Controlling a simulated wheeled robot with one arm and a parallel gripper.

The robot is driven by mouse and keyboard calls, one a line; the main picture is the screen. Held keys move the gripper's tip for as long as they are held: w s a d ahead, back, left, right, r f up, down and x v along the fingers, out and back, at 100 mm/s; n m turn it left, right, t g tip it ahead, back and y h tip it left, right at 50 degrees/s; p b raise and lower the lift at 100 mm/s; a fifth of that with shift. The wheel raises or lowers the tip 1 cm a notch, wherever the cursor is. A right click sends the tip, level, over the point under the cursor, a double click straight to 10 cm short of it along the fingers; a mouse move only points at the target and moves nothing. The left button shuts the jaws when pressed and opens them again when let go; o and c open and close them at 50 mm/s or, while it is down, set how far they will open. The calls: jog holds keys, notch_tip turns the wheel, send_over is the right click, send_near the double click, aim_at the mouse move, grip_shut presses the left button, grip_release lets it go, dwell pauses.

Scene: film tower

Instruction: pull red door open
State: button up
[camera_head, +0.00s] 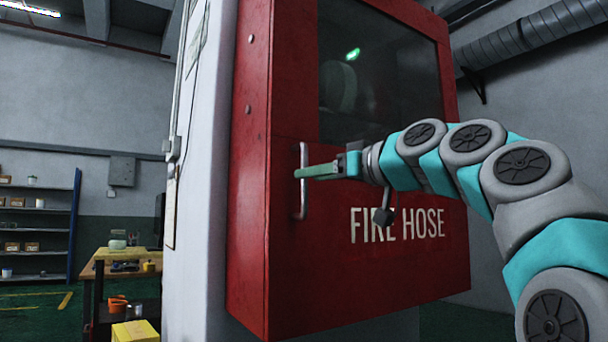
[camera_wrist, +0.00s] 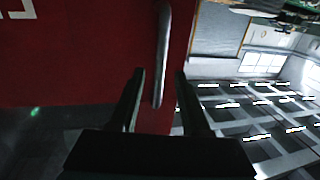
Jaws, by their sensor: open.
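The red door (camera_head: 350,170) of the fire hose cabinet looks closed. It has a dark glass window (camera_head: 380,70) and white "FIRE HOSE" lettering. A vertical metal bar handle (camera_head: 302,205) is near its left edge. My gripper (camera_head: 300,172) is at the handle, its fingers crossing the bar at mid-height in the head view. In the wrist view the red door (camera_wrist: 75,50) fills the left part, and the handle (camera_wrist: 162,60) runs down between the two open fingers (camera_wrist: 158,75). I cannot tell whether either finger touches the bar.
A white pillar (camera_head: 200,200) stands left of the cabinet. Farther left are a workbench (camera_head: 120,255), a yellow box (camera_head: 135,331), an orange container (camera_head: 117,304) and shelves (camera_head: 35,228) against the wall. Green floor lies open at the lower left.

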aim_at(305, 208)
jog(key=x, duration=0.3)
jog(key=shift+w+a, duration=0.15)
jog(key=shift+w, duration=0.05)
grip_shut()
dwell(1.3)
